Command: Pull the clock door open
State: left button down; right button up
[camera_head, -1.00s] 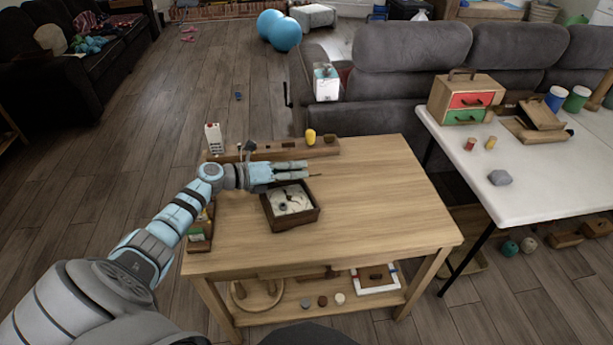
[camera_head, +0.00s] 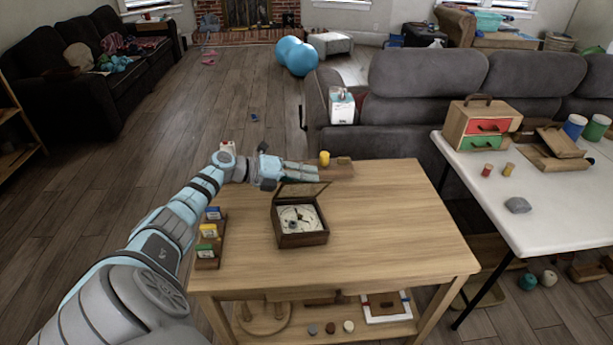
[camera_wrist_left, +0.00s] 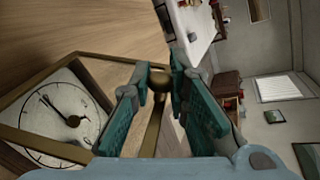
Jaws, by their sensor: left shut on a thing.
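The clock (camera_head: 301,239) is a dark wooden box with a white dial, lying face up on the wooden table (camera_head: 390,240). Its framed clock door (camera_head: 303,190) stands raised at the far side of the box. My left gripper (camera_head: 318,172) is just behind the door's top edge. In the left wrist view the gripper (camera_wrist_left: 160,85) is shut on a small round knob (camera_wrist_left: 160,80) on the door frame. The dial (camera_wrist_left: 60,108) with black hands shows at left there. My right gripper is not in view.
A small rack of coloured cards (camera_head: 207,245) stands at the table's left edge. A yellow piece (camera_head: 324,158) sits on a wooden strip at the back. The table's right side is clear. A white table (camera_head: 560,215) stands to the right.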

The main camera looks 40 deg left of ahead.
pick_arm(q)
jog(key=shift+f, duration=0.2)
dwell(0.6)
jog(key=c, duration=1.8)
grip_release()
jog(key=o, duration=0.3)
jog(key=shift+w+a+f, duration=0.1)
jog(key=shift+f, duration=0.05)
jog(key=shift+w+a, duration=0.1)
jog(key=shift+w, duration=0.1)
jog(key=shift+s, duration=0.3)
jog(key=v, duration=1.1)
jog(key=shift+s+a+r, duration=0.1)
jog(key=shift+a+r, duration=0.1)
